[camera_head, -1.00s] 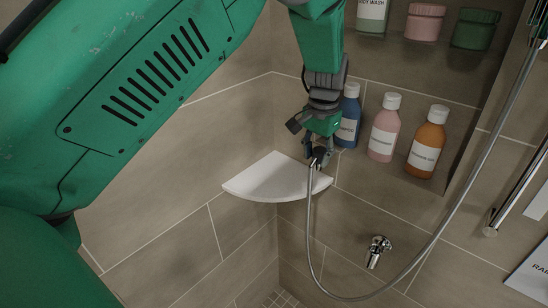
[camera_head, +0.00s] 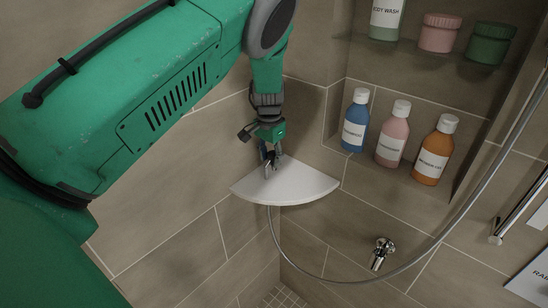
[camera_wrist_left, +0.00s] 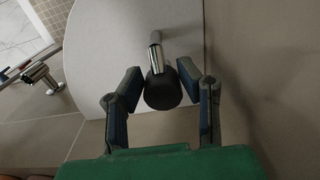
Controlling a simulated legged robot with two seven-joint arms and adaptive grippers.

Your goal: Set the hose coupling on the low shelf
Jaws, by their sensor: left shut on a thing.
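The low shelf (camera_head: 305,184) is a white quarter-round corner shelf in the head view. It also fills the upper middle of the left wrist view (camera_wrist_left: 100,50). My left gripper (camera_head: 270,168) is over the shelf's left part, close to its surface. In the left wrist view its fingers (camera_wrist_left: 159,92) are on either side of the hose coupling (camera_wrist_left: 161,90), a dark round end with a shiny metal sleeve. The coupling is held over the shelf; whether it touches the surface is unclear. The grey hose (camera_head: 440,238) shows below the shelf edge and loops right. My right gripper is out of view.
Blue (camera_head: 355,122), pink (camera_head: 393,135) and orange (camera_head: 434,151) bottles stand in the wall niche right of the shelf. Jars (camera_head: 489,42) stand above. A chrome wall fitting (camera_head: 380,252) sits below right. The shelf's right part is clear.

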